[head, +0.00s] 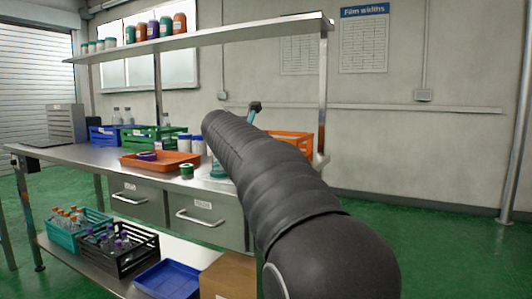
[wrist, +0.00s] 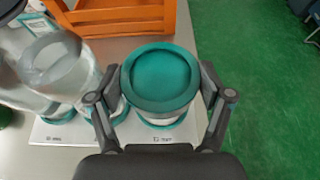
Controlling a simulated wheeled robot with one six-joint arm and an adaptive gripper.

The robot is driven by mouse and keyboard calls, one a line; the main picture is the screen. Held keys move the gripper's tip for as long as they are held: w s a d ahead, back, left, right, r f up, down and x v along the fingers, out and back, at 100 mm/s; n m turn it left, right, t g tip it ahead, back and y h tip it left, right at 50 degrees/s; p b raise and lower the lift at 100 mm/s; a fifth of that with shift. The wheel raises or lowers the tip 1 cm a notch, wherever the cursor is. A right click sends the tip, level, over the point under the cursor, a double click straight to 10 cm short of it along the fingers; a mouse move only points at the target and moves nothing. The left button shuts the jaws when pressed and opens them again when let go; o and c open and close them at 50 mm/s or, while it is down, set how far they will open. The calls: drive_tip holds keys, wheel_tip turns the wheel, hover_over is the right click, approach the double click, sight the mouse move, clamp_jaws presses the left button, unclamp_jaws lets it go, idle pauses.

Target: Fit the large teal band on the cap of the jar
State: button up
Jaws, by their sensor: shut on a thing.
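In the wrist view my gripper (wrist: 161,93) is shut on the large teal band (wrist: 124,84), one finger on each side of it. A round teal top (wrist: 161,75) lies inside the band's rim; I cannot tell how band and top fit together. Below it stands a pale body with a teal ring (wrist: 165,124) at its foot, on a white plate (wrist: 90,136) with printed size labels. In the head view my arm hides the gripper and most of this spot. A jar with a green lid (head: 186,171) stands at the bench's front edge; I cannot tell whether it is the task's jar.
Clear containers (wrist: 60,65) stand close to my left finger. An orange crate (wrist: 130,15) is just behind. In the head view, an orange tray (head: 135,163) holds a purple ring, with blue (head: 104,135) and green (head: 148,140) crates behind.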

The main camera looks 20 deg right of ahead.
drive_tip(key=o, duration=0.6)
idle(0.3)
drive_tip(key=shift+r, duration=0.15)
wheel_tip(320, 180, up, 5)
drive_tip(key=p, duration=0.6)
drive_tip(key=shift+r, duration=0.2)
drive_tip(key=shift+r+p, duration=0.4)
drive_tip(key=shift+r, duration=2.3)
